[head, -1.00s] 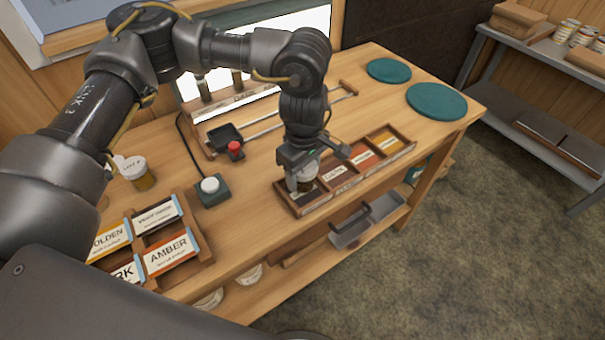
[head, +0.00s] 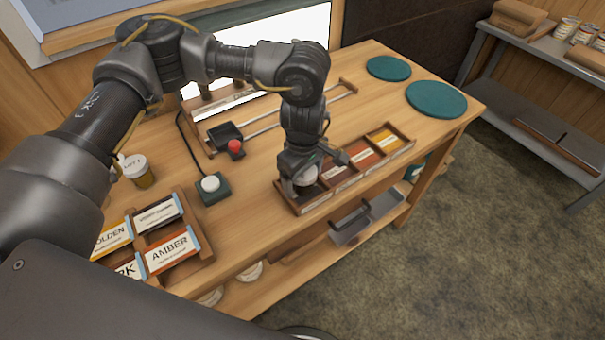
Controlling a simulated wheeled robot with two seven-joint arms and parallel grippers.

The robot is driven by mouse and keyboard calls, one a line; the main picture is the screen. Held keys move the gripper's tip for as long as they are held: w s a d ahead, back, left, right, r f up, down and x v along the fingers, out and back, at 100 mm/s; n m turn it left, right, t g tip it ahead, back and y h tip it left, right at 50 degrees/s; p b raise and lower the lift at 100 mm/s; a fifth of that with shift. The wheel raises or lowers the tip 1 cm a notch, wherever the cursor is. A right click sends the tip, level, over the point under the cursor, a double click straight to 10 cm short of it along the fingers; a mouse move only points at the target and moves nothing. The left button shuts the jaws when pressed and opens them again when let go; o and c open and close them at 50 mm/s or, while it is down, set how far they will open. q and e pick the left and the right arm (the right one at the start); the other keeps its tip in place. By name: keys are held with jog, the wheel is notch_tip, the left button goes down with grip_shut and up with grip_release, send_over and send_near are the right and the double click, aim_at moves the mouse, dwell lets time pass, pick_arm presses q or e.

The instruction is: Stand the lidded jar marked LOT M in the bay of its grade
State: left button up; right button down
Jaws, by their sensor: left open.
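A jar with a white lid (head: 307,176) stands in the leftmost bay of the wooden bay tray (head: 320,203). Its lid mark is hidden by my gripper, so I cannot read it. My left gripper (head: 309,184) points down into that bay with its fingers open around the jar. I cannot tell whether a finger touches it. The bays to the right hold a red-brown, an orange and a yellow label and no jars. My right gripper is not in view.
Another white-lidded amber jar (head: 139,172) stands at the left, its lid lettering too small to read surely. A label rack (head: 207,250) sits at front left. Two teal discs (head: 437,99) lie at the back right.

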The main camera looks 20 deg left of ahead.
pick_arm(q)
jog(key=shift+r, duration=0.2)
notch_tip(320, 180, up, 11)
jog(key=shift+r+b, duration=0.1)
jog(key=shift+b, duration=0.95)
jog(key=shift+r, duration=0.35)
jog(key=shift+r, duration=0.15)
